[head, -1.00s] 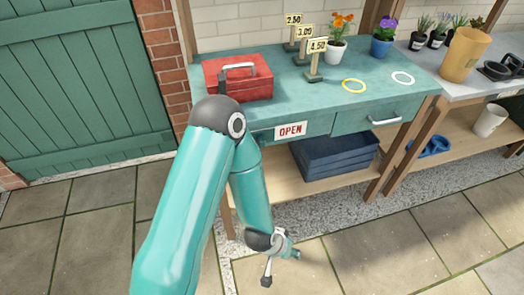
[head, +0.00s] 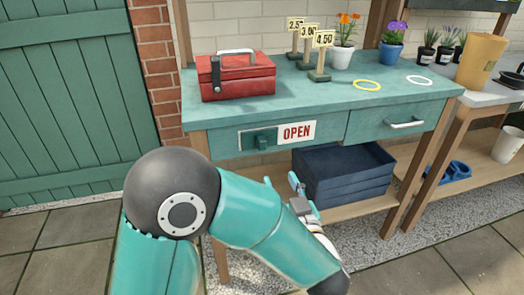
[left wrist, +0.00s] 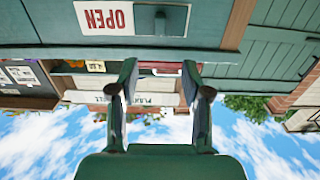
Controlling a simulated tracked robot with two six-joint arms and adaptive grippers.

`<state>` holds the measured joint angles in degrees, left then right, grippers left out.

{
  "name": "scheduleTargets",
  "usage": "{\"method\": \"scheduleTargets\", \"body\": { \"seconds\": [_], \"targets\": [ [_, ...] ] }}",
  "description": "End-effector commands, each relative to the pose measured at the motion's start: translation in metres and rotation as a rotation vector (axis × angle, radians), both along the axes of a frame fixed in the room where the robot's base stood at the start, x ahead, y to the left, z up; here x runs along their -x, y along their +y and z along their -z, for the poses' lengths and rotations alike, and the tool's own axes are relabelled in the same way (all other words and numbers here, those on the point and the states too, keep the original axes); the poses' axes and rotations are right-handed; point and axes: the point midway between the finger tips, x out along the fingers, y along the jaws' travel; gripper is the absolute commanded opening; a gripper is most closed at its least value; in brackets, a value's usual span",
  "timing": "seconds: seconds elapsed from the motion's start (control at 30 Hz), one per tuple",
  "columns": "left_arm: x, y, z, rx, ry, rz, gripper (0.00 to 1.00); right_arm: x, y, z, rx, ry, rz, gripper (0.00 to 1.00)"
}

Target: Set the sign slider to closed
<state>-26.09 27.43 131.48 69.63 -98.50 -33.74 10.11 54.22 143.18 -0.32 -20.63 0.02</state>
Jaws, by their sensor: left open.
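The sign slider (head: 265,138) is a green block on a pale plate on the front of the teal bench, with a red OPEN label (head: 297,132) showing to its right. In the left wrist view, which is upside down, the slider (left wrist: 160,22) shows beside the OPEN label (left wrist: 105,18). My left gripper (head: 281,182) is open and empty, below the sign and apart from it. Its two fingers (left wrist: 160,76) also show in the left wrist view, with nothing between them. My right gripper is in neither view.
A red toolbox (head: 236,82), price signs (head: 320,62), a yellow ring (head: 367,85) and flower pots stand on the bench. A drawer handle (head: 404,124) sticks out at the right. Dark blue crates (head: 343,178) fill part of the lower shelf, behind my gripper.

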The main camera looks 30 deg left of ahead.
Motion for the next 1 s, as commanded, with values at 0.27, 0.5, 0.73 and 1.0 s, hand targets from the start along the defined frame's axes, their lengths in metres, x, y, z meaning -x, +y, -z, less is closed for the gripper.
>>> {"method": "scheduleTargets", "body": {
  "seconds": [0.27, 0.5, 0.73, 1.0],
  "targets": [
    [-0.034, 0.043, 0.001, 0.002, -0.001, -0.006, 0.48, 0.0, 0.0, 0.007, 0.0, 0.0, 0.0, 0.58],
    [-0.068, 0.082, 0.002, 0.001, -0.001, -0.003, 0.48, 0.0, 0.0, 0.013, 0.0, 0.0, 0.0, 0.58],
    [-0.091, 0.108, 0.001, 0.0, 0.0, 0.0, 0.48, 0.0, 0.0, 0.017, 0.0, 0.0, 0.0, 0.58],
    [-0.1, 0.118, 0.0, 0.0, 0.001, 0.002, 0.48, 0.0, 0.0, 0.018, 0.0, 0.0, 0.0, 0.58]
  ]
}}
